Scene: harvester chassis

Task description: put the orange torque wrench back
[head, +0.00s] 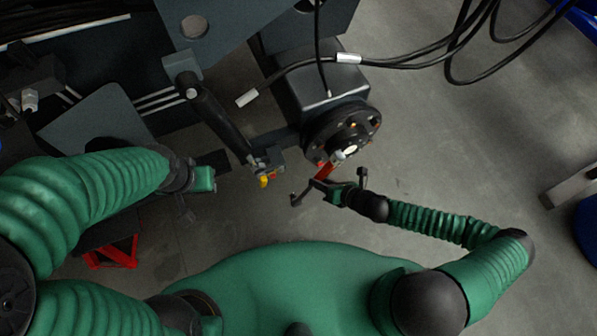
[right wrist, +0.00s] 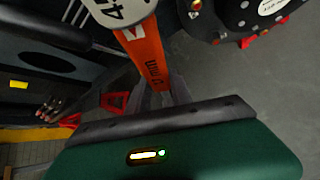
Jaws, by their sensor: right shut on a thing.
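The orange torque wrench (head: 325,171) shows in the head view as a short orange-red piece between my right gripper and the dark round hub. In the right wrist view the wrench (right wrist: 148,58) has an orange handle with dark lettering and a pale round end with a black number at the top edge. My right gripper (head: 322,186) is shut on the wrench, just below the hub. Its fingers partly hide the handle's lower end. My left gripper (head: 205,179) is left of the hub, apart from the wrench; its jaw gap is unclear.
The round hub (head: 318,128) sits on the dark chassis block. Black cables (head: 415,62) hang across the upper right. A small yellow-and-red part (head: 266,180) is left of my right gripper. A red stand (head: 112,252) is on the floor at lower left. The grey floor at right is mostly clear.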

